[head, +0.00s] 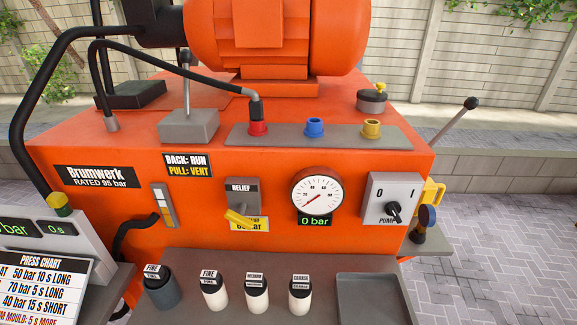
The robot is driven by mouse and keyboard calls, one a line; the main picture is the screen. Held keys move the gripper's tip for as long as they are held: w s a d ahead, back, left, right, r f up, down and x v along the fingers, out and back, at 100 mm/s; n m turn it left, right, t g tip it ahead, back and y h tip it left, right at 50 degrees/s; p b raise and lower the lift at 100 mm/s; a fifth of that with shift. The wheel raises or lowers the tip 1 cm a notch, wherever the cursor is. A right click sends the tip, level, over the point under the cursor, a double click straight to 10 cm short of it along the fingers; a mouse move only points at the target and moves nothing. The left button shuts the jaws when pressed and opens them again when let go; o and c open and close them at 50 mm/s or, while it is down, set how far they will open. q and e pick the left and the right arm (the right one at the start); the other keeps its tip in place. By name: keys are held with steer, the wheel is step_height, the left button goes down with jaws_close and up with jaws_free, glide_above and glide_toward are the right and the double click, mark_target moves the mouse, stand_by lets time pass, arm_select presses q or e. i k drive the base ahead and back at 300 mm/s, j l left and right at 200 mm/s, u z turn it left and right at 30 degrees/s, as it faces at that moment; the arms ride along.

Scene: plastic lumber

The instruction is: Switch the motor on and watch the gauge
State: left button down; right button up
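The orange motor (275,40) sits on top of the orange power unit. The pump switch (394,212) is a black knob on a white plate marked O and I, at the right of the front face; I cannot tell which mark it points at. The round gauge (317,192) is left of it, with its needle at the lower left. The green display under it (314,221) reads 0 bar. Neither of my grippers shows in the head view.
A yellow relief lever (240,218) is left of the gauge. A black hose ends at the red port (257,128); the blue port (315,127) and yellow port (371,128) have no hose. Several labelled canisters (213,290) stand in front, beside an empty grey tray (374,301).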

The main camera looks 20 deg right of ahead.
mark_target(393, 208)
steer(key=z, duration=0.35)
steer(key=l+z, duration=0.15)
steer(key=z, duration=0.25)
steer(key=l+z, duration=0.1)
steer(key=z, duration=0.25)
